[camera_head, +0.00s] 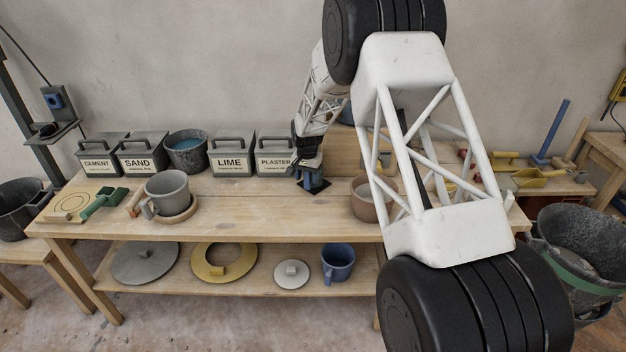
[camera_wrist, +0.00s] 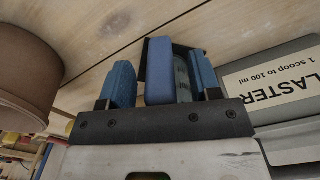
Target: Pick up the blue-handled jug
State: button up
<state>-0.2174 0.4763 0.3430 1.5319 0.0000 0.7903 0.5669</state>
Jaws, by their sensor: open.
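My gripper (camera_head: 312,183) points down at the bench top, just right of the PLASTER box. In the wrist view, its two blue fingers (camera_wrist: 162,64) stand apart. Between them is a blue bar-like piece (camera_wrist: 159,72) with a dark grey-green part beside it. It looks like the jug's handle, but most of its body is hidden and I cannot tell whether the fingers touch it. In the head view the gripper and arm cover this spot, so no blue-handled jug shows clearly there.
The PLASTER box (camera_head: 275,155) stands close left of my gripper. A brownish pot (camera_head: 364,203) stands close right. A grey mug (camera_head: 168,190) sits farther left, and a blue mug (camera_head: 338,262) is on the lower shelf. The bench between grey mug and gripper is clear.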

dwell(0.3)
grip_shut()
jog(key=shift+r, duration=0.1)
jog(key=shift+r, duration=0.8)
jog(key=shift+s+r, duration=0.15)
jog(key=shift+r, duration=0.8)
jog(key=s+d+r, duration=0.1)
jog(key=s+d, duration=0.2)
jog(key=s, duration=1.2)
jog(key=shift+s+d+r, duration=0.15)
jog(key=shift+s+d, duration=0.05)
